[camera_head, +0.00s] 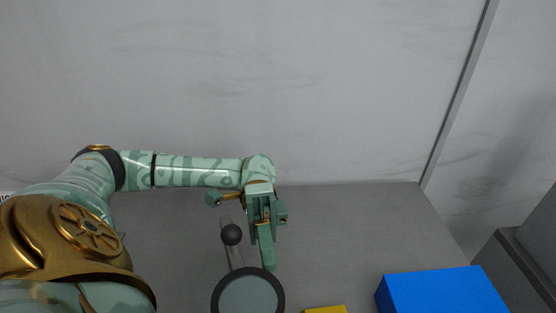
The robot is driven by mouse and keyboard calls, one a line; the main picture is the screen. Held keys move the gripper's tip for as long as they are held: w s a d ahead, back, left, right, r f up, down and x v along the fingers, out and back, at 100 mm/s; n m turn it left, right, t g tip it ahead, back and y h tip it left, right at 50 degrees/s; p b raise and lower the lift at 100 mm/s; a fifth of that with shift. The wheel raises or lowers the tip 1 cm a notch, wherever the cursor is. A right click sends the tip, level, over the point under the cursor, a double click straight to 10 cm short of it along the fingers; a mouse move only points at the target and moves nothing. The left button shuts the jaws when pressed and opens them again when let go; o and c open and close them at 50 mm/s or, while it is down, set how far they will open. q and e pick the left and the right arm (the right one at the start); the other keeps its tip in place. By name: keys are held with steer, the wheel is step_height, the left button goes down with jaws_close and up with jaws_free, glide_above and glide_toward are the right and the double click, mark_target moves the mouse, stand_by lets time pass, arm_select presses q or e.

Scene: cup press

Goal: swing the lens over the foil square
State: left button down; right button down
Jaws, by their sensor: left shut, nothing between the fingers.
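The lens (248,294) is a round pale disc in a dark ring at the bottom of the view, cut off by the lower edge. A grey bar runs up from it, with a dark ball knob (231,234) on it. My left gripper (268,268) points down just right of the bar, its fingers shut and empty, the tips close to the ring's upper right edge. I cannot tell whether they touch it. A yellow piece (326,310), perhaps the foil square, shows only its top edge right of the lens. My right gripper is not in view.
A blue box (441,291) stands on the grey table (370,225) at the lower right. A dark grey block (518,262) is at the far right edge. The table between my left gripper and the blue box is clear. A pale wall rises behind.

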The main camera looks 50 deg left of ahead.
mark_target(250, 269)
arm_select(q)
steer(key=shift+s+f+m+g+y, duration=0.1)
steer(key=shift+s+m+g+y, duration=0.2)
steer(key=shift+m+g+y, duration=0.3)
steer(key=shift+s+m+g+y+b, duration=0.55)
steer(key=shift+s+g, duration=0.1)
steer(key=shift+g, duration=0.15)
steer(key=shift+s+a+p, duration=0.15)
steer(key=shift+s+p, duration=0.5)
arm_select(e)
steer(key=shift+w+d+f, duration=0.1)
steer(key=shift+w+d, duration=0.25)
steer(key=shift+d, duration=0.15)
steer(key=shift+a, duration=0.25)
